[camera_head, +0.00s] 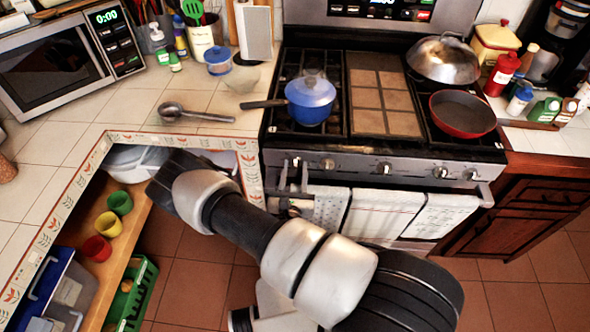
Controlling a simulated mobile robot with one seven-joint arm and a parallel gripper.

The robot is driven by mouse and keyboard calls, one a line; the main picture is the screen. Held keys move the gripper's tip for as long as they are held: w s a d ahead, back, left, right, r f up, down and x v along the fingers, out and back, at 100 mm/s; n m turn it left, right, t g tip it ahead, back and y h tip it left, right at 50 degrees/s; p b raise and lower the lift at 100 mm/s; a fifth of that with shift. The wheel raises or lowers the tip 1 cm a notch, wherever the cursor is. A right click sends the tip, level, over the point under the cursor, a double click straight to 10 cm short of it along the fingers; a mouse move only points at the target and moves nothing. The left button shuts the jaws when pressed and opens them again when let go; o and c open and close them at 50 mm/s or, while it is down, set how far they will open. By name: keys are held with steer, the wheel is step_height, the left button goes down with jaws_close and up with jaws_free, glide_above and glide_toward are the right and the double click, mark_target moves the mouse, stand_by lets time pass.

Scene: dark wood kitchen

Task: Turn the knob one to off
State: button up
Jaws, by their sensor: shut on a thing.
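The stove front carries a row of several silver knobs. My arm reaches in from the lower right, bends at the left and comes back toward the stove's left end. My gripper (294,170) is small in view and mostly behind my arm. Its two thin fingers stand on either side of the leftmost knob (296,160) and appear shut on it. The knob's turn angle is too small to read. A second knob (327,164) is just right of it, free of the gripper. No flame shows on the stove top (349,130).
A blue lidded pot (311,102) sits on the left burners, its handle pointing left. A red-rimmed pan (462,113) and a domed lidded pan (443,60) are on the right. Towels (385,212) hang on the oven handle. A ladle (195,114) lies on the left counter.

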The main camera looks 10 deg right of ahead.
steer(key=o, duration=1)
steer(key=shift+o, duration=0.2)
steer(key=shift+s, duration=0.1)
steer(key=b+v, duration=0.1)
steer(key=v, duration=1.6)
steer(key=shift+r, duration=0.15)
